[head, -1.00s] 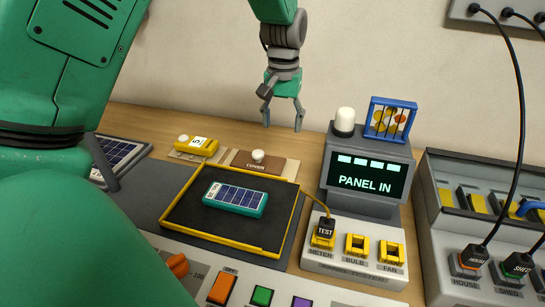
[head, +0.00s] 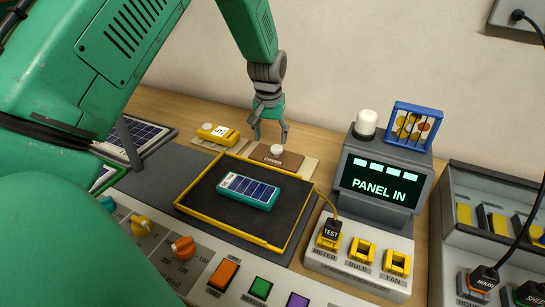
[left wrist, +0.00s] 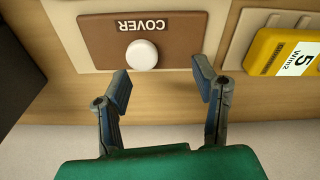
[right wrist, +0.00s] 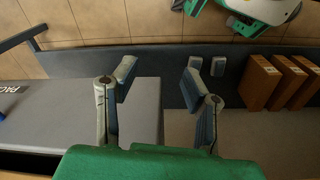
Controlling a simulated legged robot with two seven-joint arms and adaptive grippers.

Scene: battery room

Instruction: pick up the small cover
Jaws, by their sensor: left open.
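The small cover (head: 283,154) is a brown plate marked COVER with a round white knob (head: 277,149), lying on a pale base behind the black tray. In the left wrist view the cover (left wrist: 170,35) and its knob (left wrist: 142,54) show near the top. My left gripper (head: 269,138) is open and empty, its fingers pointing down just above the cover by the knob. In the left wrist view its fingertips (left wrist: 160,83) are apart, with the knob a little beyond them. My right gripper (right wrist: 157,72) is open and empty, away from the cover.
A yellow meter marked 5 (head: 213,134) lies left of the cover. A teal solar panel (head: 248,190) lies in the yellow-rimmed black tray (head: 232,236). The PANEL IN display (head: 380,183) stands to the right. Several brown blocks (right wrist: 262,82) show in the right wrist view.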

